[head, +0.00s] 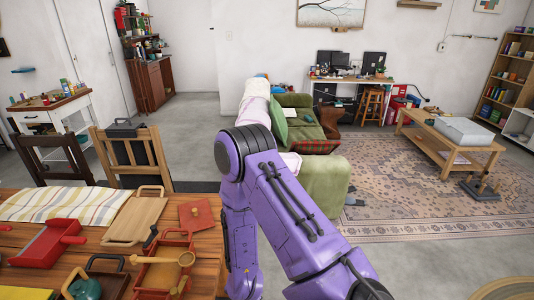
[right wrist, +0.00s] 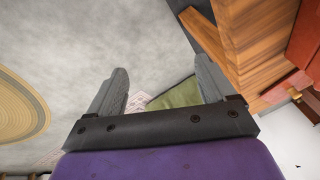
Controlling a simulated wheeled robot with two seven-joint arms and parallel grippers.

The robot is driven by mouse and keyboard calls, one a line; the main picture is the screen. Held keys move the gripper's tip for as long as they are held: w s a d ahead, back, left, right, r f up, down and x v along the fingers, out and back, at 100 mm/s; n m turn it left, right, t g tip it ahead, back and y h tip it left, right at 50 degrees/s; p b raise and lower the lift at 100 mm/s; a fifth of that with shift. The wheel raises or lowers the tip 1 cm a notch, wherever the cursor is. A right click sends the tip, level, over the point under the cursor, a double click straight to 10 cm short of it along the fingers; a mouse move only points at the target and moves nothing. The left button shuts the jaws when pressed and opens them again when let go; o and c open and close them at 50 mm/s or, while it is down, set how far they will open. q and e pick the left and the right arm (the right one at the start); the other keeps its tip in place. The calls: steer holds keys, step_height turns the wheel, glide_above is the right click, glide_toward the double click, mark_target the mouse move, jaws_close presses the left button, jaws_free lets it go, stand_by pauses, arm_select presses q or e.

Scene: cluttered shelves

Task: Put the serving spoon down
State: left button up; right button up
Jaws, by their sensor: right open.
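A wooden spoon (head: 160,260) with a round bowl lies on or across an open-topped tray (head: 188,243) on the table in the head view; I cannot tell if it is the serving spoon. My right gripper (right wrist: 160,62) is open in the right wrist view, with nothing between its fingers and grey floor beyond them. The purple arm in the head view hides part of the table's right side and runs out of the bottom of the frame. My left gripper is not in view.
The wooden table (head: 100,240) carries a red tray (head: 45,243), a cutting board (head: 137,218), a striped cloth (head: 65,204) and a teal pot (head: 85,288). Its edge (right wrist: 240,45) is close to the right finger. Chairs (head: 134,152) stand behind; a green sofa (head: 325,185) is beyond.

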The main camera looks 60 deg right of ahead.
steer(key=s+a+f+n, duration=0.1)
steer(key=s+a+n, duration=0.2)
steer(key=s+n, duration=0.2)
steer(key=s+a+f+n, duration=0.2)
steer(key=s+n, duration=0.3)
steer(key=s, duration=0.3)
steer(key=shift+a+f+h, duration=0.3)
steer(key=shift+a+h, duration=0.1)
steer(key=shift+a, duration=0.25)
step_height(320, 180, down, 6)
steer(key=b, duration=0.5)
steer(key=shift+r, duration=0.25)
